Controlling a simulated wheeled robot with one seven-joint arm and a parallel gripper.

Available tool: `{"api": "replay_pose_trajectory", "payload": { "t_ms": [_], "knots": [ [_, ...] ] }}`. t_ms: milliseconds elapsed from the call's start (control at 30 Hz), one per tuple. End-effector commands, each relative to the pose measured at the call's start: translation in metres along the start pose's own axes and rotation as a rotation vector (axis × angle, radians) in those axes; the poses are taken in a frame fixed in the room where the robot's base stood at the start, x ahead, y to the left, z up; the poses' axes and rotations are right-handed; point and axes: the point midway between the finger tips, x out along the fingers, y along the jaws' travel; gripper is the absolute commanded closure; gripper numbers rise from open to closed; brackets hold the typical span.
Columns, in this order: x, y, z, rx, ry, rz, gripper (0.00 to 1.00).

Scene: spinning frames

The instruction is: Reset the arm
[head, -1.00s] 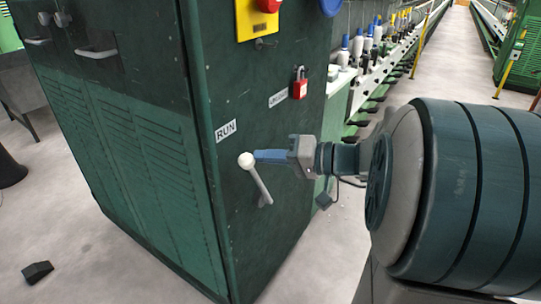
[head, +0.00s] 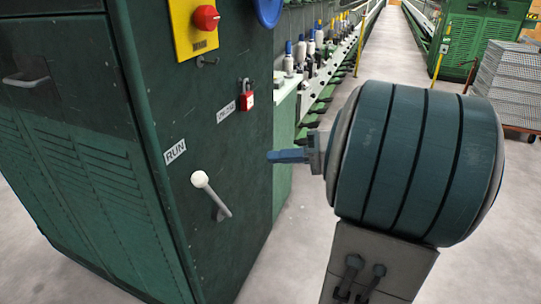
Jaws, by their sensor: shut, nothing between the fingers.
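My gripper (head: 272,156) shows in the head view at the middle, in front of the green machine cabinet's right edge. Its blue fingers point left and are shut and empty. My large teal arm link hides most of the rest of the arm. A lever with a white ball knob (head: 200,179) sticks out of the cabinet face to the left of my gripper, near the RUN label (head: 175,152). Its shaft slants from the knob down to the right. In the picture a clear gap lies between the fingers and the knob.
The dark green cabinet (head: 185,95) fills the left. It carries a red button (head: 206,17) on a yellow plate, and a red padlock (head: 247,101) by another label. Spinning frames with bobbins line the aisle (head: 385,65) behind. Stacked grey crates (head: 507,85) stand at the right.

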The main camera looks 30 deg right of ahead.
Motion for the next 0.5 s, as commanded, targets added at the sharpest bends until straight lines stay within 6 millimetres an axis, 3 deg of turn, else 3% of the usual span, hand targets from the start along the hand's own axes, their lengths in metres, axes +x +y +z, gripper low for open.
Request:
{"api": "replay_pose_trajectory", "payload": {
  "t_ms": [500],
  "knots": [
    [0.0025,-0.0037,0.0003,0.006,-0.012,0.007,1.00]
  ]
}}
